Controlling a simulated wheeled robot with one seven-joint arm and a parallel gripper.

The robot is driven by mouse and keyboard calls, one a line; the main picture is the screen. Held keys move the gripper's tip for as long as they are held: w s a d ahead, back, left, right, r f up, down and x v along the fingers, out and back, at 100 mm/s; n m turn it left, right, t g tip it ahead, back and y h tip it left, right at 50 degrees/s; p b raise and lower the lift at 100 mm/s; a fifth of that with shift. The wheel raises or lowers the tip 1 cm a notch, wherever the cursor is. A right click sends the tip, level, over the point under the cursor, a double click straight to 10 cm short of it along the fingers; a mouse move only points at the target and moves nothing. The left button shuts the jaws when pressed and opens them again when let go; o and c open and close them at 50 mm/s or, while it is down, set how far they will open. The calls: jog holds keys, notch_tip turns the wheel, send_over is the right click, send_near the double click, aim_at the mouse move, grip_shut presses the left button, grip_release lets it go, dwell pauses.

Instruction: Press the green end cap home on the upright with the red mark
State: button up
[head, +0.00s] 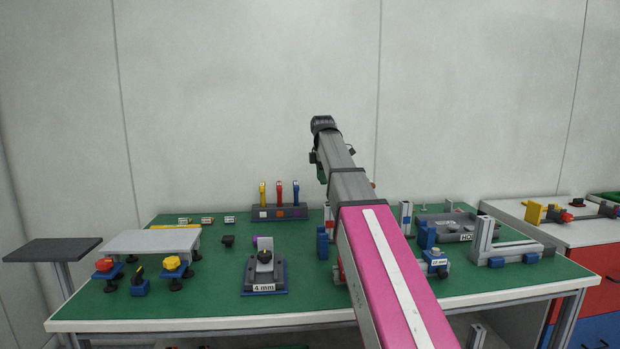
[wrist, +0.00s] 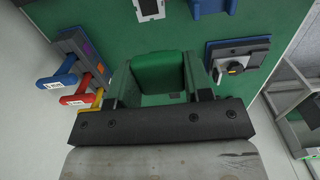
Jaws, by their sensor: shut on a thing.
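In the wrist view my gripper (wrist: 158,80) is shut on the green end cap (wrist: 160,70), a dark green block between the two fingers. They hold it above the green table top. In the head view my own arm crosses the middle, and a small dark green piece shows at its left side near the top; I cannot tell if it is the cap. Grey uprights stand on the table: one left of my arm (head: 329,221), one right of it (head: 405,217), and one further right (head: 485,238).
A rack (head: 280,212) with yellow, red and blue handled tools stands at the back. A fixture labelled 4 mm (head: 264,270) stands at the front. A grey raised plate (head: 152,241) is at the left with red and yellow knobs below. My arm hides part of the table.

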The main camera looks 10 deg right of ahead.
jog(key=shift+w+d+f, duration=0.1)
jog(key=shift+w+d, duration=0.25)
jog(key=shift+d, duration=0.25)
jog(key=shift+w+d+f, duration=0.1)
jog(key=shift+w+d, duration=0.2)
jog(key=shift+d, duration=0.3)
jog(key=shift+f, duration=3.35)
jog(key=shift+f, duration=1.5)
jog(key=o, duration=1)
jog(key=shift+o, duration=0.2)
